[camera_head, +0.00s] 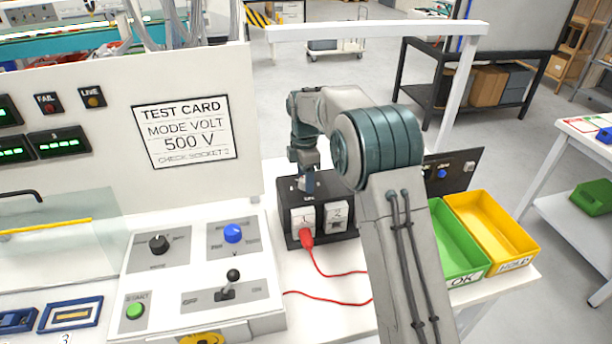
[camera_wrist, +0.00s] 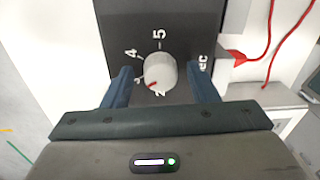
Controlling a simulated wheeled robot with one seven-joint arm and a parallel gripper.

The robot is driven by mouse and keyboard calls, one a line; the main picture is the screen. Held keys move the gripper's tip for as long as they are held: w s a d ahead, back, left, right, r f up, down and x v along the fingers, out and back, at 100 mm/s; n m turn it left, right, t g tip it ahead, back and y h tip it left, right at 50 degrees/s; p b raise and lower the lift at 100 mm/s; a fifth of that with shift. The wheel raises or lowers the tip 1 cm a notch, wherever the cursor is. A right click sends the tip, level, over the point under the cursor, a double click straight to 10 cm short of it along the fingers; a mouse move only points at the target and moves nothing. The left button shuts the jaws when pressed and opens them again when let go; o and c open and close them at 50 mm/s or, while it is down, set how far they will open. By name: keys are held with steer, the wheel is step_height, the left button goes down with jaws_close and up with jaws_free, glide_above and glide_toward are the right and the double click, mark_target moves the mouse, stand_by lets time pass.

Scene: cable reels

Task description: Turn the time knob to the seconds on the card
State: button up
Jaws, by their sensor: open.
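The time knob (camera_wrist: 160,70) is a round light-grey knob on a dark panel (camera_wrist: 185,22) in the wrist view. Its red mark points to the lower left. The 5 and 4 on its scale are legible; the lower figures are partly hidden. My gripper (camera_wrist: 160,78) is open, with one blue finger on each side of the knob; contact cannot be told. In the head view my gripper (camera_head: 306,184) is low over the black socket box (camera_head: 328,250), and I cannot make out the knob. The test card (camera_head: 185,132) reads MODE VOLT, 500 V, CHECK SOCKET 2; no seconds are legible.
A red plug (camera_head: 306,238) sits at socket 1, its red cable running right. A control panel with a black knob (camera_head: 158,244), blue knob (camera_head: 233,233), lever (camera_head: 229,284) and green button (camera_head: 135,310) is at left. Green (camera_head: 452,240) and yellow (camera_head: 492,232) bins stand right.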

steer(key=c, duration=1)
steer(key=shift+o, duration=0.2)
steer(key=shift+m, duration=0.3)
steer(key=m, duration=0.9)
steer(key=shift+m, duration=0.4)
steer(key=m, duration=0.3)
steer(key=shift+m+y, duration=0.3)
steer(key=m, duration=0.3)
steer(key=shift+r+m, duration=0.1)
steer(key=shift+m, duration=0.3)
steer(key=m, duration=0.5)
steer(key=shift+m+t, duration=0.3)
steer(key=shift+m, duration=0.4)
